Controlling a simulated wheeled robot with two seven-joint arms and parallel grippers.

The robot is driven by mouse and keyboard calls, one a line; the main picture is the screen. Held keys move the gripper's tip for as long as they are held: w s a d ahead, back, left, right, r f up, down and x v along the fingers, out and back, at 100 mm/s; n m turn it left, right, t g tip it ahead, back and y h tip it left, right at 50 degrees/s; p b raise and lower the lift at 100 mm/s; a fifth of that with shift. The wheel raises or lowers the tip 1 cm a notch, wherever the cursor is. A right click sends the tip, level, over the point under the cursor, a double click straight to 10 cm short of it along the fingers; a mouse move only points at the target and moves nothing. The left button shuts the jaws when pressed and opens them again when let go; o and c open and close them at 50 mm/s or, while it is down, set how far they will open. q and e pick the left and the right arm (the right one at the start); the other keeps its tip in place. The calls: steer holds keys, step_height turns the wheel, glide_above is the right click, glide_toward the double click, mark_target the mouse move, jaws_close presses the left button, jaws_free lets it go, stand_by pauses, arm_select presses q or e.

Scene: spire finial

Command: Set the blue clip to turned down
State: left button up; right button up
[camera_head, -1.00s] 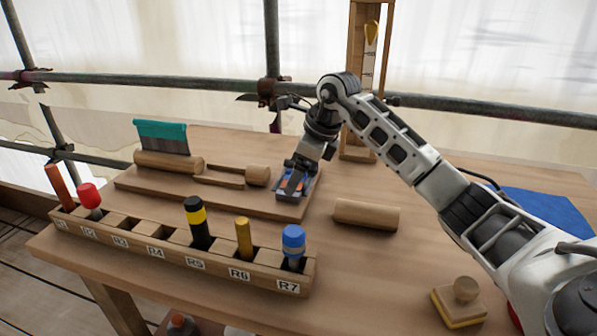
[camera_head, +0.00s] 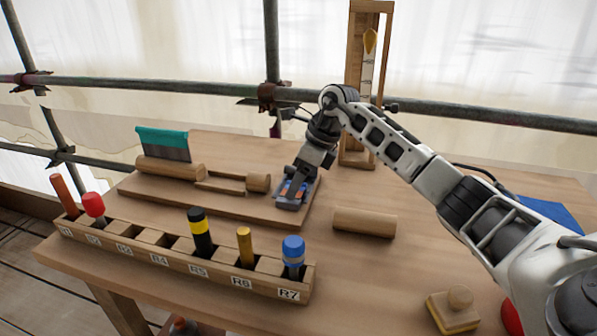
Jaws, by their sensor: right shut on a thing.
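The blue clip (camera_head: 282,190) sits at the right end of a wooden board (camera_head: 225,202) on the table. My right gripper (camera_head: 294,190) reaches down over it from the right and is shut on it. The fingers hide much of the clip, and I cannot tell whether it is turned up or down. Small orange parts show beside the fingers. My left gripper is not in view.
A labelled rack (camera_head: 180,266) with several tools stands along the front left. A wooden cylinder (camera_head: 364,222) lies right of the board. A yellow-edged block with a knob (camera_head: 455,310) stands at the front right. A tall wooden frame (camera_head: 352,100) stands behind.

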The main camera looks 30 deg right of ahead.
steer(key=o, duration=1)
steer(key=v, duration=1.6)
steer(key=shift+d+p, duration=0.15)
steer(key=shift+p, duration=0.15)
